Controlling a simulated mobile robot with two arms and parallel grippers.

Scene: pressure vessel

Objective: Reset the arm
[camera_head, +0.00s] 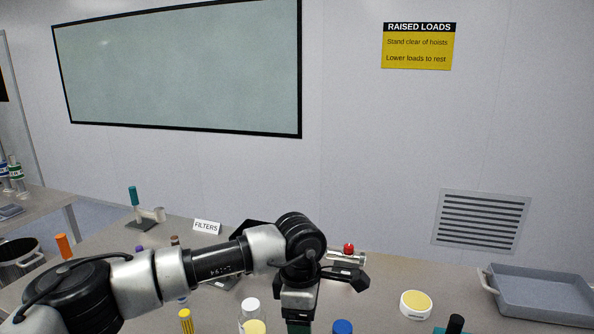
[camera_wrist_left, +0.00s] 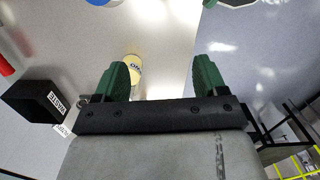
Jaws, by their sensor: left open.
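My left arm (camera_head: 215,263) comes in from the left over the bench and bends down at its wrist near the middle. My left gripper (camera_head: 300,324) points down at the bottom edge of the head view, partly cut off. In the left wrist view its two green fingers (camera_wrist_left: 161,78) are spread apart with nothing held between them. A round yellow-topped item (camera_wrist_left: 133,68) shows beyond the gap, near the left finger. My right gripper is not in view.
On the bench stand a FILTERS sign (camera_head: 207,227), a fitting with a red knob (camera_head: 348,250), a round yellow-topped container (camera_head: 416,304) and a grey tray (camera_head: 540,296). Several bottles stand near the front. A black WASTE box (camera_wrist_left: 40,103) shows in the left wrist view.

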